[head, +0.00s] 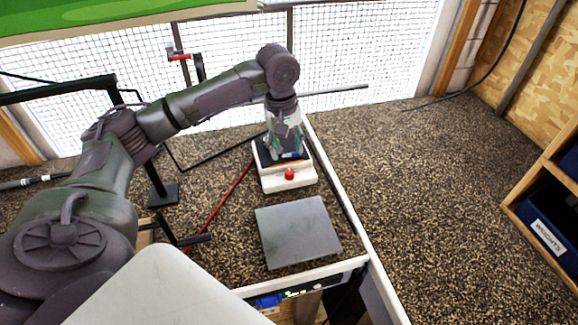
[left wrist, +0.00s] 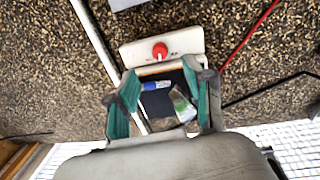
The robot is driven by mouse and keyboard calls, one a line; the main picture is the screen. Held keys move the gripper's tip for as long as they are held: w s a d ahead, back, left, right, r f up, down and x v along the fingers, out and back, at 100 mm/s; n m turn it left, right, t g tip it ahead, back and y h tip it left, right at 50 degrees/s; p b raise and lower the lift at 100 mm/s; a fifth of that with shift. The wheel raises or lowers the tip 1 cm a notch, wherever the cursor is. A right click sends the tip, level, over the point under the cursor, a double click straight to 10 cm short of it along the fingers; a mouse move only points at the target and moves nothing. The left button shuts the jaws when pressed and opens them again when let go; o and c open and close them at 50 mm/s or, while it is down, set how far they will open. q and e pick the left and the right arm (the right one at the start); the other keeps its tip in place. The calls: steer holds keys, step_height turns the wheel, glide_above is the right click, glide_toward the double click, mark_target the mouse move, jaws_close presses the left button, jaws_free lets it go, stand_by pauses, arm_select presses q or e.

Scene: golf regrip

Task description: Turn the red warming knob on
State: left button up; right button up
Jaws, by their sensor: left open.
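The red warming knob (head: 289,174) sits on the front face of a small white warmer (head: 272,184) with a dark top plate. In the left wrist view the knob (left wrist: 160,50) is at the top middle, on the white strip of the warmer (left wrist: 190,42). My left gripper (head: 284,150) hangs pointing down over the dark plate, behind the knob and apart from it. In the left wrist view its two green-padded fingers (left wrist: 163,95) are spread open with nothing gripped. A blue-and-white item (left wrist: 157,85) and a greenish item (left wrist: 182,104) show between the fingers. My right gripper does not show.
A grey square plate (head: 298,232) lies in front of the warmer. A red cable (head: 222,200) runs to the left of it. A black stand (head: 163,193) is further left. A wooden shelf with a dark blue bin (head: 545,230) is at the right.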

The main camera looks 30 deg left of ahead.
arm_select(q)
glide_above(289, 172)
steer(key=f, duration=0.4)
steer(key=shift+s+a, duration=0.15)
steer(key=shift+s, duration=0.1)
steer(key=f, duration=0.2)
steer(key=f+p, duration=0.1)
steer(key=shift+w+f, duration=0.2)
steer(key=shift+f, duration=0.7)
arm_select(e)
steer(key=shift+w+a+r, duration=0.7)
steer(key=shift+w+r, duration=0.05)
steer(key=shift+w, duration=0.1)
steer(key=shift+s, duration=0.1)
arm_select(q)
steer(key=shift+c, duration=1.2)
jaws_close()
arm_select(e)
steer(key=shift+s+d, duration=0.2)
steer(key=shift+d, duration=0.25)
